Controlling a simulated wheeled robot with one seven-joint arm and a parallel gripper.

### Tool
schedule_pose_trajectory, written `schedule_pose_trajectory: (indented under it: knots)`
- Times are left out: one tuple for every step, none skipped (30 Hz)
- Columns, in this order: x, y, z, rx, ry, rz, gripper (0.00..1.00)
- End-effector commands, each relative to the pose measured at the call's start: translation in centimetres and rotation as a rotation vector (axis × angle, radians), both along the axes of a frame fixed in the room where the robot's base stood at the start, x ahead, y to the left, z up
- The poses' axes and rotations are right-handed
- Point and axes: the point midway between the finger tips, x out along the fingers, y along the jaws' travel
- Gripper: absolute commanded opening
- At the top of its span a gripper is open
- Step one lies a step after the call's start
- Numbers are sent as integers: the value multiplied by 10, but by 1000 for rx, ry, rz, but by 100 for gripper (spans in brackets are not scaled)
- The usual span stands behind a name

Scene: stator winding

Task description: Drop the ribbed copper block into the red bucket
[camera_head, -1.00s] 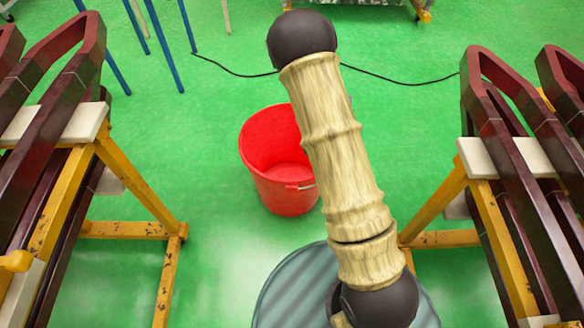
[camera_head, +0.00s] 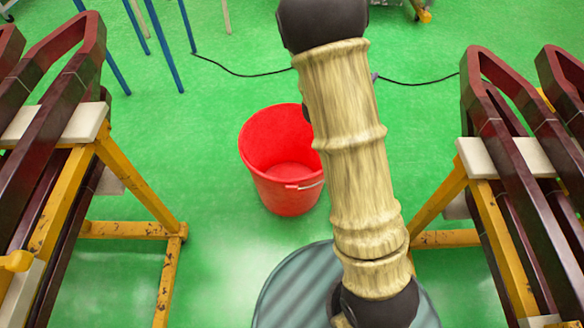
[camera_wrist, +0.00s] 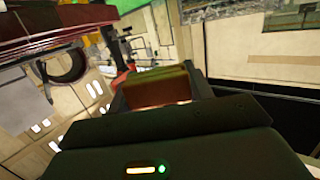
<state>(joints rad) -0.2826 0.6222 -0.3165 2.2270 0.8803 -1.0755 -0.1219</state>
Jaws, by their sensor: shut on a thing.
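The red bucket (camera_head: 285,165) stands upright on the green floor in the head view, left of my arm. Its visible inside looks empty. In the wrist view, my gripper (camera_wrist: 160,92) is shut on the ribbed copper block (camera_wrist: 158,87), a brownish-gold piece with ridges, held between the dark fingers. In the head view the gripper and the block are hidden behind or beyond my arm. How far the block is from the bucket cannot be told. The bucket does not show clearly in the wrist view.
Yellow racks with dark red coils stand at the left (camera_head: 75,200) and the right (camera_head: 480,190). A grey-blue ribbed round surface (camera_head: 290,290) lies at the bottom centre. A black cable (camera_head: 235,72) crosses the floor behind. Green floor around the bucket is free.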

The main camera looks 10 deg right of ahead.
Motion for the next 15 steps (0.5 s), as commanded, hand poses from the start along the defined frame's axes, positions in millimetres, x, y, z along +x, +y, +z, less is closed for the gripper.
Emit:
schedule_pose_trajectory:
  knots:
    - [0,0,1,-1,-2,0,19]
    - [0,0,1,-1,-2,0,19]
    - [0,0,1,-1,-2,0,19]
    - [0,0,1,-1,-2,0,19]
    - [0,0,1,-1,-2,0,19]
    - [0,0,0,-1,-2,1,19]
    - [1,0,0,-1,-2,2,19]
    - [1,1,-2,-1,-1,5,19]
    - [2,1,-5,-2,1,12,19]
    - [4,3,-8,-2,2,21,19]
    - [6,4,-12,-2,3,32,19]
    - [9,7,-20,-2,5,52,19]
    - [12,10,-26,-2,5,71,19]
    - [15,13,-34,-3,7,94,19]
    - [19,19,-45,-3,8,128,19]
